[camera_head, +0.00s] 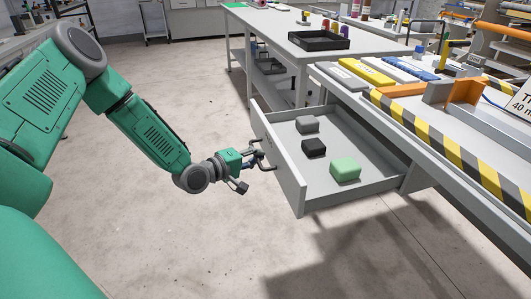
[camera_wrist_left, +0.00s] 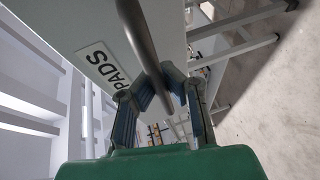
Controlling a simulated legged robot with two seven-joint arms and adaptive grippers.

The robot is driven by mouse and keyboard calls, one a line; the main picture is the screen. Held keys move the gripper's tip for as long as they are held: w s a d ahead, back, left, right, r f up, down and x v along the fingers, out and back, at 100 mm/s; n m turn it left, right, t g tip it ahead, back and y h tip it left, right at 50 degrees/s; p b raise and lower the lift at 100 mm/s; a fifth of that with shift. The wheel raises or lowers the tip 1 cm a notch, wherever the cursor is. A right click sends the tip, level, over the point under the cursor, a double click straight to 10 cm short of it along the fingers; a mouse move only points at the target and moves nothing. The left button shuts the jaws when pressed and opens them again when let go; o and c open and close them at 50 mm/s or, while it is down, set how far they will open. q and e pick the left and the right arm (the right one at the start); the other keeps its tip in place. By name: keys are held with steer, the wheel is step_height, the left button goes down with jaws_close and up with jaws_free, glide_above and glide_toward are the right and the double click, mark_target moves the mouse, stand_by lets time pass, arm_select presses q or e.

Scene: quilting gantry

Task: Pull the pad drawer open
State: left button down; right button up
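The pad drawer (camera_head: 287,180) stands well out from under the bench on the right, its front toward my left arm. Inside it lie a grey pad (camera_head: 307,124), a black pad (camera_head: 314,147) and a light green pad (camera_head: 345,168). A dark bar handle (camera_head: 264,157) is on the drawer front. My left gripper (camera_head: 254,160) is at this handle. In the left wrist view the handle (camera_wrist_left: 141,35) runs between the fingers, which look closed on it. The front bears a "PADS" label (camera_wrist_left: 103,66). My right gripper is in neither view.
The bench above the drawer has a yellow-black striped edge (camera_head: 440,142) and carries an orange bracket (camera_head: 459,94). A second table (camera_head: 270,22) with a black tray (camera_head: 318,40) stands behind. The concrete floor (camera_head: 190,240) in front of the drawer is clear.

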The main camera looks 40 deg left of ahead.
arm_select(q)
steer(key=shift+w+a+r, duration=0.1)
steer(key=shift+a, duration=0.2)
steer(key=c, duration=1.6)
jaws_free()
steer(key=shift+c, duration=0.2)
steer(key=shift+o, duration=0.2)
steer(key=shift+a, duration=0.1)
steer(key=shift+f, duration=0.2)
steer(key=v, duration=1.2)
